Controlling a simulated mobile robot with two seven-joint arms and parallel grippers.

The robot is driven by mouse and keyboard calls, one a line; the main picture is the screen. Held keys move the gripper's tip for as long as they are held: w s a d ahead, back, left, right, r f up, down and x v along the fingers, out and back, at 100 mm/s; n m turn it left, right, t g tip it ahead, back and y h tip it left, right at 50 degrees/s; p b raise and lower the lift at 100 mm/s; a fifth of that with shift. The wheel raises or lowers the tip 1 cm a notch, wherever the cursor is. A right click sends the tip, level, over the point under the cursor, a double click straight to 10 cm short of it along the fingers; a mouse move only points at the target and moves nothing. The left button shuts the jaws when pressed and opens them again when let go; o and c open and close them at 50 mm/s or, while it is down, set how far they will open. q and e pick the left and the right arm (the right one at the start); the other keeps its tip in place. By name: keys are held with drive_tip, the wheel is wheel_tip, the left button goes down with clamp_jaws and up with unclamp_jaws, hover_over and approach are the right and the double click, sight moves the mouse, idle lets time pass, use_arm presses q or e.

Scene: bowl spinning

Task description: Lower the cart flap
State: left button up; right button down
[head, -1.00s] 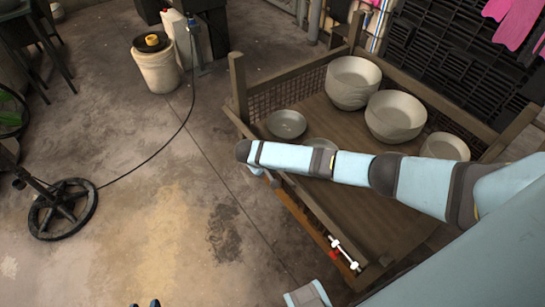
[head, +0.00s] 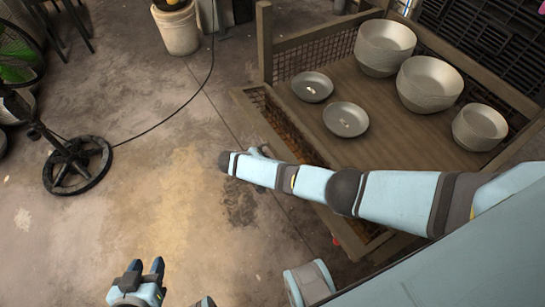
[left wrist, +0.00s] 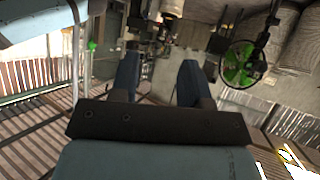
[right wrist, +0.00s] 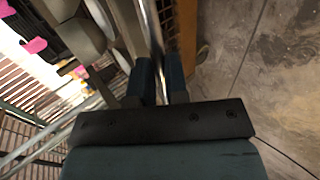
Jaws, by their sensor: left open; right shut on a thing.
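The wooden cart (head: 403,140) stands at the right of the head view. Its flap (head: 258,122) is on the near-left side and leans outward, with mesh showing between its rail and the deck. My right arm crosses in front of the flap and hides much of it. My right gripper (right wrist: 160,78) is shut on a narrow rail at the flap, seen in the right wrist view; the head view mostly hides this grip. My left gripper (head: 147,268) is open and empty over the floor at the bottom, away from the cart. It also shows in the left wrist view (left wrist: 158,72).
On the deck are stacked bowls (head: 384,47), a second stack (head: 430,84), a smaller bowl (head: 480,127) and two shallow dishes (head: 312,87) (head: 346,119). A black stand base (head: 77,166), a bucket (head: 177,27) and a cable lie left. Floor beside the flap is clear.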

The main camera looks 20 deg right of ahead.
drive_tip(key=f+b, duration=0.1)
drive_tip(key=a+f+b, duration=0.1)
drive_tip(key=f, duration=0.1)
drive_tip(key=f+b, duration=0.1)
drive_tip(key=f, duration=0.1)
drive_tip(key=shift+s+a, duration=0.1)
drive_tip(key=shift+a, duration=0.15)
drive_tip(key=c, duration=1.1)
unclamp_jaws()
drive_tip(key=shift+f, duration=0.15)
use_arm(q)
drive_tip(key=shift+w+r+p, duration=0.1)
drive_tip(key=shift+p, duration=1.5)
use_arm(e)
drive_tip(key=shift+v, duration=6.95)
use_arm(q)
drive_tip(key=shift+d+r, duration=0.1)
drive_tip(key=shift+r, duration=0.25)
